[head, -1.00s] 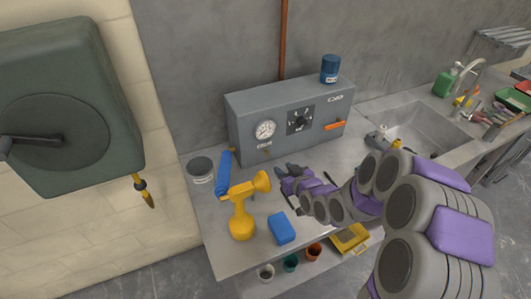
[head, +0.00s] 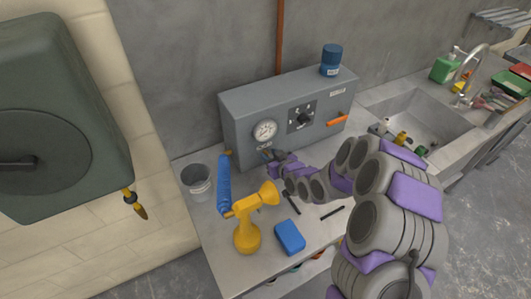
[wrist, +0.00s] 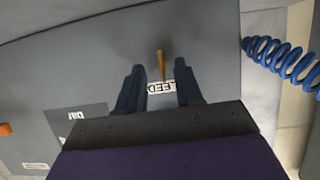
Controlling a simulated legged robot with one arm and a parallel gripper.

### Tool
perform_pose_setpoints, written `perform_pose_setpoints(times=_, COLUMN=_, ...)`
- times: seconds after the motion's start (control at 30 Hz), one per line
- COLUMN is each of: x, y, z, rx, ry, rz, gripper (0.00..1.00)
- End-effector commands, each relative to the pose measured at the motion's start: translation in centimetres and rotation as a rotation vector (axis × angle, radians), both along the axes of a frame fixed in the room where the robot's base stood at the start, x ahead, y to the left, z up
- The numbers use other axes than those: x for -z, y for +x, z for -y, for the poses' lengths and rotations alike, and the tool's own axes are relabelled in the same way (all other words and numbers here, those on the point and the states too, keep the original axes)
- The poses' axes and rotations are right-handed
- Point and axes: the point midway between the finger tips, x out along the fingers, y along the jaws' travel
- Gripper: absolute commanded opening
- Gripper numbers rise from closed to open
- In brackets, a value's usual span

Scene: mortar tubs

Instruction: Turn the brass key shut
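The brass key (wrist: 160,65) is a thin, yellowish piece on the face of the grey box (wrist: 210,50), beside a white label reading "EED", partly covered. In the wrist view my gripper (wrist: 158,78) is open, with one dark finger on each side of the key. I see gaps between the key and both fingers. In the head view my gripper (head: 268,155) is at the lower front of the grey box (head: 235,120), below the round gauge (head: 265,131). The key cannot be made out there.
An orange handle (head: 337,120) and a dark dial (head: 306,119) are on the box front; a blue can (head: 331,62) stands on top. A yellow spray bottle (head: 247,236), blue coil (head: 224,183), blue sponge (head: 289,237) and grey cup (head: 197,183) are on the bench. The sink (head: 415,118) is right.

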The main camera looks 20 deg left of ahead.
Motion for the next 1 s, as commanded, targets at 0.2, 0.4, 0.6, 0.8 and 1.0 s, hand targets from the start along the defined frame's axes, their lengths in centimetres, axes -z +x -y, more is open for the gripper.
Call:
perform_pose_setpoints(times=0.2, x=0.25, y=0.02, z=-0.52, rx=-0.001, ry=-0.005, rz=0.000, gripper=0.36)
perform_pose_setpoints(times=0.4, x=0.35, y=0.03, z=-0.74, rx=-0.001, ry=-0.007, rz=-0.001, gripper=0.25)
perform_pose_setpoints(times=0.6, x=0.29, y=0.02, z=-0.59, rx=-0.001, ry=-0.005, rz=0.000, gripper=0.06)
perform_pose_setpoints(times=0.8, x=0.23, y=-0.06, z=-0.48, rx=-0.001, ry=-0.005, rz=0.000, gripper=0.00)
perform_pose_setpoints(times=1.0, x=0.17, y=-0.09, z=-0.38, rx=-0.002, ry=0.000, rz=-0.006, gripper=0.00)
